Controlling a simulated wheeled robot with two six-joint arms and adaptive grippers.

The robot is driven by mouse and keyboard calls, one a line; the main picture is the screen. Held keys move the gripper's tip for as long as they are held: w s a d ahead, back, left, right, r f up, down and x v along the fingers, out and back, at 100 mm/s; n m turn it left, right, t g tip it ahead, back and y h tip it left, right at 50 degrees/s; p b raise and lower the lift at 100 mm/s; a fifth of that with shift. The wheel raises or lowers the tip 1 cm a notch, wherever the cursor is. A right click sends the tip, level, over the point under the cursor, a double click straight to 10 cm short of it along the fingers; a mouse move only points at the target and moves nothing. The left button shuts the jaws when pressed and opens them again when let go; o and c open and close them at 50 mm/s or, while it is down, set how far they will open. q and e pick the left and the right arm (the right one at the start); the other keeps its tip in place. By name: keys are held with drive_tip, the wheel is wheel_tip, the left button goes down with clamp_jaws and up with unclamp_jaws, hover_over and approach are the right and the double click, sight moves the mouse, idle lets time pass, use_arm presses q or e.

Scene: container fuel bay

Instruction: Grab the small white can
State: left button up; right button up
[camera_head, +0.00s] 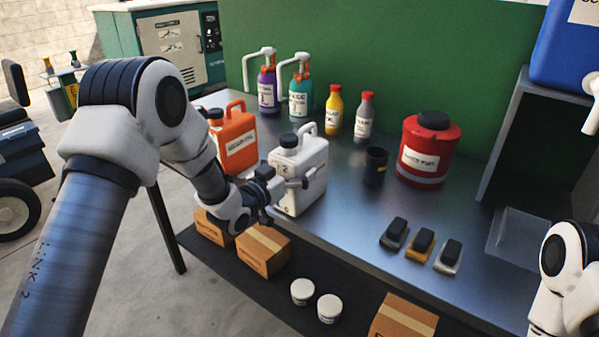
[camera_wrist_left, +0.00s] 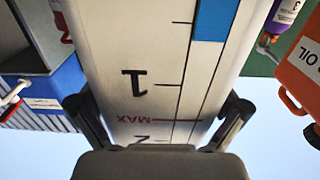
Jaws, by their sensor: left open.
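The small white can (camera_head: 309,164) is a white canister with a dark cap and a top handle, upright near the table's left front edge. My left gripper (camera_head: 289,180) is open at its near side, with one finger in front of its face in the head view. In the left wrist view the can (camera_wrist_left: 150,55) fills the middle, showing upside-down scale marks and a blue strip. The fingers of the left gripper (camera_wrist_left: 160,112) lie at its two side edges; I cannot tell if they touch it. My right gripper is not in view; only part of that arm shows.
An orange canister (camera_head: 238,142) stands close left of the can. A dark cup (camera_head: 374,168) and a red round container (camera_head: 427,150) are to the right. Pump bottles (camera_head: 300,97) stand behind. Cardboard boxes (camera_head: 263,252) and white tubs (camera_head: 329,308) sit below the table.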

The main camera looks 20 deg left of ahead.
use_arm(q)
drive_tip(key=shift+s, duration=0.1)
drive_tip(key=c, duration=1.4)
drive_tip(key=shift+r, duration=0.1)
drive_tip(key=shift+c, duration=0.8)
